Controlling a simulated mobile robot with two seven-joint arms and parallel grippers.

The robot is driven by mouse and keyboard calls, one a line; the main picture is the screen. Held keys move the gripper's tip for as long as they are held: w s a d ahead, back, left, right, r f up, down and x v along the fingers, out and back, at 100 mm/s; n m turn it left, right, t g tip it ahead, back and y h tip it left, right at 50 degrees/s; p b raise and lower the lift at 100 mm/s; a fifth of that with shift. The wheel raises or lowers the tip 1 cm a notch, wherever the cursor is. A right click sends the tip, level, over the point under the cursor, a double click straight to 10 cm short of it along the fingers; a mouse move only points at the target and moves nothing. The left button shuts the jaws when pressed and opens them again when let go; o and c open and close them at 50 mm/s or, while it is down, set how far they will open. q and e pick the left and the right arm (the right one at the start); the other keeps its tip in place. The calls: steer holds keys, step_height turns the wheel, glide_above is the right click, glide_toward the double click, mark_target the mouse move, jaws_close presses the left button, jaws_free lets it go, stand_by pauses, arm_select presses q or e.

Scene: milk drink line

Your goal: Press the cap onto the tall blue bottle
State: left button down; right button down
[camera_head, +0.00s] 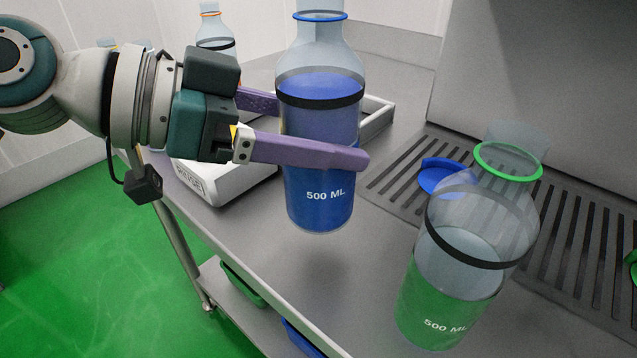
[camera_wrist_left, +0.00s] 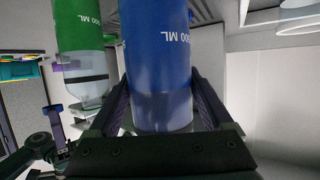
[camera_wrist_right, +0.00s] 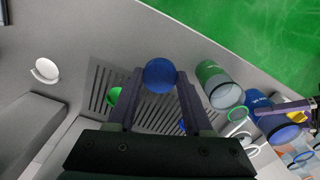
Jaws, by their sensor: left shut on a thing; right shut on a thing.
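The tall blue bottle (camera_head: 322,195) has blue liquid, a dark band and a blue neck ring, and is marked 500 ML. My left gripper (camera_head: 320,130) is shut around its middle and holds it upright, seemingly just above the worktop. The bottle's top is cut by the head view's upper edge, so its mouth is only partly seen. It fills the middle of the left wrist view (camera_wrist_left: 160,60). My right gripper (camera_wrist_right: 158,82) is shut on a round blue cap (camera_wrist_right: 160,75) at its fingertips. The right gripper is outside the head view, and the cap is apart from the bottle.
A green bottle (camera_head: 450,300) stands at the front right. A blue curved piece (camera_head: 443,180) lies on the slotted grate (camera_head: 400,185). A white tray or scale (camera_head: 215,185) and another clear bottle (camera_head: 215,35) are behind the left gripper. A white round piece (camera_wrist_right: 46,69) lies farther off.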

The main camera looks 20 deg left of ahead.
arm_select(q)
steer(key=shift+f, duration=0.45)
arm_select(e)
steer(key=shift+f, duration=0.15)
arm_select(q)
steer(key=shift+f+b, duration=0.65)
steer(key=shift+f, duration=1.5)
arm_select(e)
steer(key=shift+f, duration=0.6)
arm_select(q)
steer(key=shift+f, duration=0.1)
arm_select(e)
steer(key=shift+f, duration=0.15)
arm_select(q)
jaws_free()
steer(key=shift+f, duration=0.1)
